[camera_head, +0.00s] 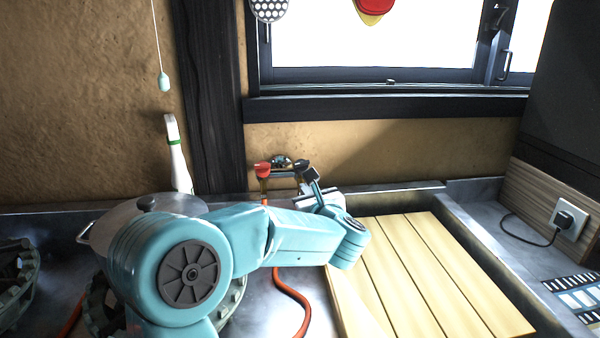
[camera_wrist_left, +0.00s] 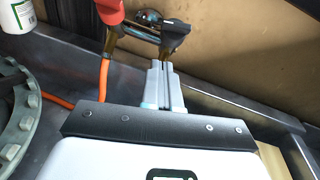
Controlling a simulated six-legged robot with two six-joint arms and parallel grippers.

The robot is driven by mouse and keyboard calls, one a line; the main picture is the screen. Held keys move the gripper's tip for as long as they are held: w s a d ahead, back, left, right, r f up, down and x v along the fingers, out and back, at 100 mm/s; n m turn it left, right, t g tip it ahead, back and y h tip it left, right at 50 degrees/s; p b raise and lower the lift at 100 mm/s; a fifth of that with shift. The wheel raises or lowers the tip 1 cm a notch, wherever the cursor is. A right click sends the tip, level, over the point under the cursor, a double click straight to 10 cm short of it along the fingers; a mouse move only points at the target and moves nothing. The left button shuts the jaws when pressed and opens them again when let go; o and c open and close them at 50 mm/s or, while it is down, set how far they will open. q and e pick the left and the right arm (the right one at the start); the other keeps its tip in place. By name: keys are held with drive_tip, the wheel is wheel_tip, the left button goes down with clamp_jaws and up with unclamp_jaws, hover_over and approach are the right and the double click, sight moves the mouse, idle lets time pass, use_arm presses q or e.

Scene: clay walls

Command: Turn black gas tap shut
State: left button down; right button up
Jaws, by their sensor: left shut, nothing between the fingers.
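The black gas tap (camera_head: 304,170) is on the pipework by the back wall, right of a red tap (camera_head: 263,170). In the left wrist view the black tap (camera_wrist_left: 176,36) shows as a dark handle just beyond the fingertips, and the red tap (camera_wrist_left: 109,10) is to its left. My left gripper (camera_head: 316,188) is shut and empty, close in front of the black tap; its fingers (camera_wrist_left: 161,66) are pressed together in the wrist view. I cannot tell whether the fingertips touch the handle. My right gripper is not in view.
An orange hose (camera_head: 291,290) runs down from the taps. A lidded pot (camera_head: 110,224) stands left, partly behind my arm, with a white bottle (camera_head: 178,160) behind it. A slatted wooden board (camera_head: 440,275) lies right. A plugged socket (camera_head: 569,220) is at far right.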

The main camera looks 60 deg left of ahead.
sight(295, 165)
use_arm(q)
drive_tip(key=a, duration=0.1)
drive_tip(key=a+r+p, duration=0.1)
drive_tip(key=a, duration=0.1)
drive_tip(key=a+r, duration=0.1)
drive_tip(key=shift+w+a+r, duration=0.15)
drive_tip(key=shift+w+r, duration=0.05)
drive_tip(key=shift+w, duration=0.15)
drive_tip(key=m+t+b, duration=0.1)
drive_tip(key=a+m+b, duration=0.1)
drive_tip(key=b, duration=0.1)
drive_tip(key=shift+s+r+t, duration=0.15)
drive_tip(key=shift+s+t, duration=0.1)
drive_tip(key=shift+t, duration=0.15)
drive_tip(key=shift+r+m+t+h+b, duration=0.1)
drive_tip(key=shift+m+t+h+b, duration=0.25)
drive_tip(key=shift+m, duration=0.15)
drive_tip(key=shift+r, duration=0.25)
